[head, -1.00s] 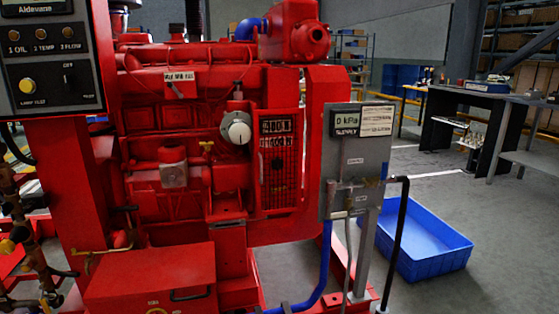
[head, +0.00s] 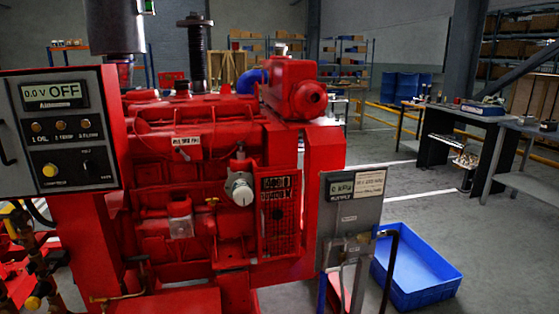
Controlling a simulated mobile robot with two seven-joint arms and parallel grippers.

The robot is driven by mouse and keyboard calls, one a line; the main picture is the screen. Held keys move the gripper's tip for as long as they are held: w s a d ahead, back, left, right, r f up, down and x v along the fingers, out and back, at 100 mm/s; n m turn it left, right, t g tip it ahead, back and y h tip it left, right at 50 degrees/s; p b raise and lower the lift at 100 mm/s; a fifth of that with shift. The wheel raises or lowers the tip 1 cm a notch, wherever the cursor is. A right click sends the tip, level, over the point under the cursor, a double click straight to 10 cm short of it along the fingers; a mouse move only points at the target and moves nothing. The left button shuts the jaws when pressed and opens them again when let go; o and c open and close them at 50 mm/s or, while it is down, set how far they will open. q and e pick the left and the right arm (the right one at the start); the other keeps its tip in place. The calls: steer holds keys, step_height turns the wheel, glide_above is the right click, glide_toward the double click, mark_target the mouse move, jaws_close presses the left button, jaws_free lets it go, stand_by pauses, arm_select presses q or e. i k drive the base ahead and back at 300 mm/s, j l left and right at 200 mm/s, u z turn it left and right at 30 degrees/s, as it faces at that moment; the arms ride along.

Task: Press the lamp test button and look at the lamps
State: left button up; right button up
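The control panel (head: 97,135) is a grey box on a red post at the left of the head view. Its display (head: 51,95) reads 0.0 V OFF. Below it are three small amber-looking lamps (head: 61,125), labelled oil, temp and flow; I cannot tell that any is lit. The yellow lamp test button (head: 49,170) sits at the panel's lower left, with a dark rotary knob (head: 88,165) to its right. Nothing touches the button. Neither of my grippers is in view.
The red engine (head: 190,200) fills the middle. A grey gauge board (head: 350,215) reading kPa stands right of it, with a black pipe in front. A blue bin (head: 440,292) is on the floor behind. Workbenches (head: 450,115) and shelves stand further back right.

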mark_target(48, 170)
steer(key=u, duration=1.3)
